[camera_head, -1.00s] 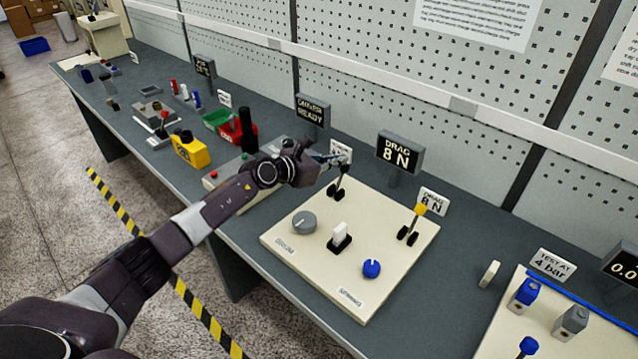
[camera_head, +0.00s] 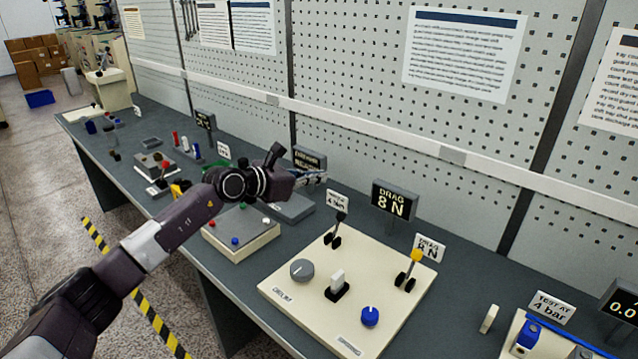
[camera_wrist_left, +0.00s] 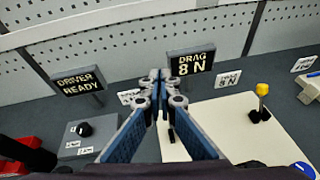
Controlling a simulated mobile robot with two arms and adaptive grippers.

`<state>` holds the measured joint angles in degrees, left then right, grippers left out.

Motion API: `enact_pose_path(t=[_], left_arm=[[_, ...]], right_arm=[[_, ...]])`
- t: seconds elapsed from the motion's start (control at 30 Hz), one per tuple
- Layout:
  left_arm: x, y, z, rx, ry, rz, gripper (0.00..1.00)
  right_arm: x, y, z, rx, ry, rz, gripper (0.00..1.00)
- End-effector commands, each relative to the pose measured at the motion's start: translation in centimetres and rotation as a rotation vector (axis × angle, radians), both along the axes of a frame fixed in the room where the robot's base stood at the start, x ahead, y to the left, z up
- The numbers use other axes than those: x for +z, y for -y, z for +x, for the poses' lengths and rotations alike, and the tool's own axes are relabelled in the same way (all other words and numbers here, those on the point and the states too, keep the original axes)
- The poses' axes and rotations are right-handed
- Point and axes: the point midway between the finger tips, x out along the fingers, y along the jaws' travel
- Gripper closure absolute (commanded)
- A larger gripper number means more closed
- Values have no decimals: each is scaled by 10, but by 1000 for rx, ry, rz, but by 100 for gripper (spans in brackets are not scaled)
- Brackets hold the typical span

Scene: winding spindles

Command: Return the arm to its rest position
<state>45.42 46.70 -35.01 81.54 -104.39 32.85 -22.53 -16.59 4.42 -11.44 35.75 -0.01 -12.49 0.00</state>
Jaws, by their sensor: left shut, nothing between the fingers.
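My left gripper (camera_head: 318,178) is above the bench, in front of the driver display, and its fingers point right in the head view. In the left wrist view its blue fingers (camera_wrist_left: 158,84) meet at the tips with nothing between them. Below and to the right is a cream control panel (camera_head: 385,318) with a grey knob (camera_head: 302,270), a white switch (camera_head: 337,282), a blue knob (camera_head: 370,316), a black-tipped lever (camera_head: 336,226) and a yellow-tipped lever (camera_head: 411,266). My right gripper is not in view.
A "DRAG 8 N" display (camera_head: 394,200) stands behind the panel. The "DRIVER READY" display (camera_wrist_left: 80,84) is close to the gripper and partly hidden in the head view. A pegboard wall (camera_head: 350,65) closes off the back. A cream box with buttons (camera_head: 242,234) lies under my left arm.

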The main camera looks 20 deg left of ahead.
Motion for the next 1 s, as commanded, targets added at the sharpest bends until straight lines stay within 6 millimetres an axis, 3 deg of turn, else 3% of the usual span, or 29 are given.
enact_pose_path(t=[0.17, 0.33, 0.47, 0.6, 0.7, 0.77, 0.87, 1.0], left_arm=[[0, 0, 0, 0, 0, 0, 100], [-1, 2, 0, -1, 1, -4, 100], [1, 29, -7, -25, 19, -105, 100], [17, 88, -30, -51, 58, -442, 100], [35, 112, -53, -18, 68, -776, 100], [42, 112, -66, 29, 61, -978, 100], [40, 97, -85, 151, 34, -1305, 100], [4, 57, -115, 413, -39, -1725, 100]], right_arm=[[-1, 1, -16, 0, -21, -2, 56], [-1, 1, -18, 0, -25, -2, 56], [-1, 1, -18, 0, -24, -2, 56], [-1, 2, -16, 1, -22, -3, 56], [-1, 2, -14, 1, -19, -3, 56], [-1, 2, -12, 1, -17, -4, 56], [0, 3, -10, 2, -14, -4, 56], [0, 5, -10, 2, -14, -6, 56]])
